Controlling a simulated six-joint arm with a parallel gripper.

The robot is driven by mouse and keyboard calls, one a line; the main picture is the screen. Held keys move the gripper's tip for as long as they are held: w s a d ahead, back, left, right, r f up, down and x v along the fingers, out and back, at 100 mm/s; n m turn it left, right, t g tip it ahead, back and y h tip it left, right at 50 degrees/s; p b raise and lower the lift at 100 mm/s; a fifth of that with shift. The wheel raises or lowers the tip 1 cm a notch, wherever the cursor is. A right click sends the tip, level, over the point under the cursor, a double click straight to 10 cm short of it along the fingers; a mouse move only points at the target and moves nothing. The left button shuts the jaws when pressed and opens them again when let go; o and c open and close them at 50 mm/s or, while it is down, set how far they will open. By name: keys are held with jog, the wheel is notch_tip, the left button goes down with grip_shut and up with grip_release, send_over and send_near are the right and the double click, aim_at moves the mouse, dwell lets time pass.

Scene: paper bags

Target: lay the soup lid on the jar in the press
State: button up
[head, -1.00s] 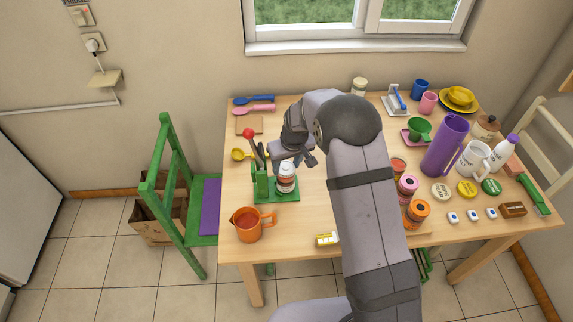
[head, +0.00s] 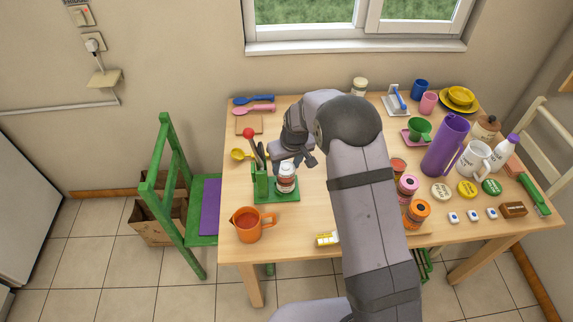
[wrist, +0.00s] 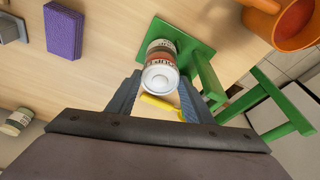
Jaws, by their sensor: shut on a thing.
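The green press (head: 276,190) stands at the left front of the table with the jar (head: 286,183) upright on its base. The jar has a red-brown and pale label, and dark lettering shows on it in the wrist view (wrist: 161,50). My gripper (wrist: 160,84) is shut on the soup lid (wrist: 160,77), a white disc with a raised ring, between its two fingertips. The lid is over the jar's top; whether it touches the rim cannot be told. In the head view, my gripper (head: 297,164) is right above the jar and partly hides its top.
An orange pitcher (head: 252,224) stands in front of the press. A yellow spoon (head: 243,155) and a red-tipped tool (head: 250,138) are close by on the left. A purple block (wrist: 65,32) shows in the wrist view. Several jars, lids and cups fill the table's right side.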

aim_at(286, 168)
jog(key=shift+f+b, duration=0.4)
jog(key=shift+f, duration=0.2)
jog(key=o, duration=1.1)
jog(key=shift+r, duration=0.2)
jog(key=shift+p+v, duration=1.75)
jog(key=shift+v, duration=0.65)
jog(key=shift+b+v, duration=1.25)
jog(key=shift+v, duration=2.4)
